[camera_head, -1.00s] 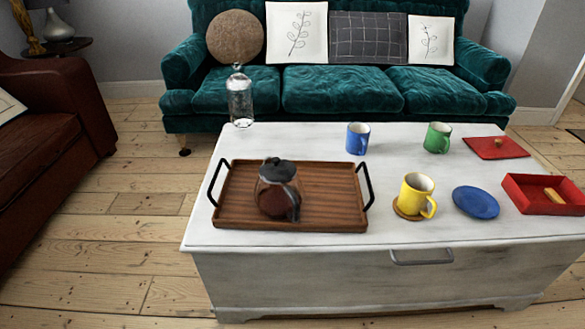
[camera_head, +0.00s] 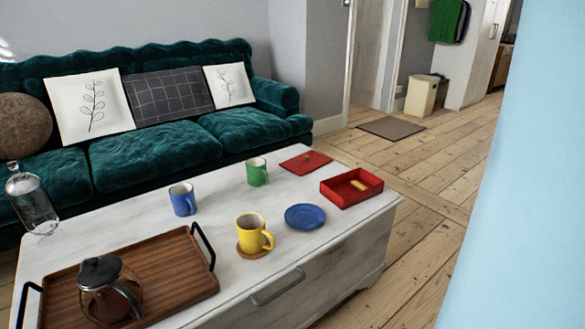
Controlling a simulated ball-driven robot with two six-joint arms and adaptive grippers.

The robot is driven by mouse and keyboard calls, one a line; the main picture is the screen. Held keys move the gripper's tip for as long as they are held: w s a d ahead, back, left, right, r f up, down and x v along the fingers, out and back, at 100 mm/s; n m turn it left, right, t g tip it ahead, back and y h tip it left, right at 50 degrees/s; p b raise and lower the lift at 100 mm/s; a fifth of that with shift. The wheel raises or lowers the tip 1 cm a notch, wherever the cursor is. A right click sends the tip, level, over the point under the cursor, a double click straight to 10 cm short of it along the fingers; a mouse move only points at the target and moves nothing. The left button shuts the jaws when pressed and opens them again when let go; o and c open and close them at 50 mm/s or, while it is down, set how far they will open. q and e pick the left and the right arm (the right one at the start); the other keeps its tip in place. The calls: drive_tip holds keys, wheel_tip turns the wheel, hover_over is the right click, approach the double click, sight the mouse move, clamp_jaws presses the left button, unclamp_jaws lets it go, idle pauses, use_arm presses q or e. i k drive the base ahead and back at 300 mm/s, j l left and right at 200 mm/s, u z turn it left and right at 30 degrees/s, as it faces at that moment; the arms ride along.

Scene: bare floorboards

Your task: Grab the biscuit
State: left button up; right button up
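A small tan biscuit (camera_head: 359,185) lies inside an open red box (camera_head: 350,201) at the right end of the white chest table. The red lid (camera_head: 305,162), with a small knob, lies flat on the table just behind and left of the box. Neither of my grippers shows in the view.
On the white chest (camera_head: 215,238) stand a blue plate (camera_head: 305,216), a yellow mug (camera_head: 252,235) on a coaster, a blue mug (camera_head: 183,199), a green mug (camera_head: 257,171), and a wooden tray (camera_head: 165,262) with a coffee pot (camera_head: 108,290). Floor right of the chest is clear.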

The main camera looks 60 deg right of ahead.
sight(356, 184)
drive_tip(key=z, duration=2.35)
